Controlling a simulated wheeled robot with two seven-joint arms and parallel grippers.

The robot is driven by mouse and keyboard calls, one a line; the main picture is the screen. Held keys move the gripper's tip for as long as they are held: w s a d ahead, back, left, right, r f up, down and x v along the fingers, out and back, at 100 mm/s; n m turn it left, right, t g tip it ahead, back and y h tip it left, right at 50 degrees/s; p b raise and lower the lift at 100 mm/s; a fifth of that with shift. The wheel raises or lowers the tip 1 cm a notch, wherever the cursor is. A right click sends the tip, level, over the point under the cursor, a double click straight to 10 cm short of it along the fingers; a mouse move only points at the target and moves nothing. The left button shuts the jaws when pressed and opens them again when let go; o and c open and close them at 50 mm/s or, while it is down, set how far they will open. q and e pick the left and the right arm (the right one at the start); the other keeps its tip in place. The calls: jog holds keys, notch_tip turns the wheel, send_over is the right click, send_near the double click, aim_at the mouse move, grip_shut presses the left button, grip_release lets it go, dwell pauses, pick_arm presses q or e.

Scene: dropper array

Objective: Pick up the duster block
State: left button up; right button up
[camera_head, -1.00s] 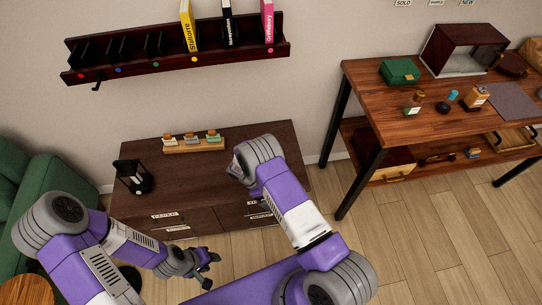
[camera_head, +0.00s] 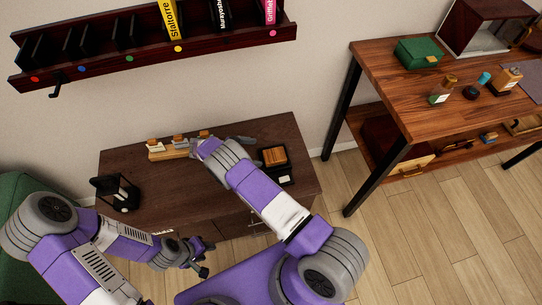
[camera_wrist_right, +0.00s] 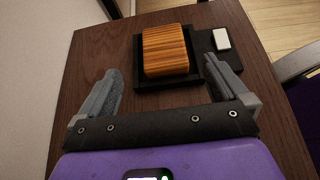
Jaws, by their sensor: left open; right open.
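The block that looks like the duster block is wooden and striped orange-brown. It lies in a black tray (camera_wrist_right: 181,84) on the dark cabinet top, in the wrist view, where the block (camera_wrist_right: 166,50) is at the upper middle. In the head view the block (camera_head: 273,156) is right of my right gripper. My right gripper (camera_wrist_right: 162,68) is open and empty, its fingers spread wider than the block and pointing towards it; in the head view it is partly hidden by its wrist. My left gripper (camera_head: 207,258) is open and empty in front of the cabinet.
A small white piece (camera_wrist_right: 222,39) lies beside the block on a black base. A wooden rack with small items (camera_head: 170,150) and a black stand (camera_head: 115,194) are on the cabinet (camera_head: 180,190). A wall shelf (camera_head: 150,50) hangs above. A wooden table (camera_head: 430,100) stands right.

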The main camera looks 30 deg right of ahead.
aim_at(274, 154)
jog(key=x, duration=0.5)
jog(key=b+x, duration=0.1)
jog(key=x, duration=0.1)
jog(key=shift+s+d+f, duration=0.1)
jog(key=shift+s+d, duration=0.2)
jog(key=shift+s, duration=0.05)
jog(key=c, duration=1)
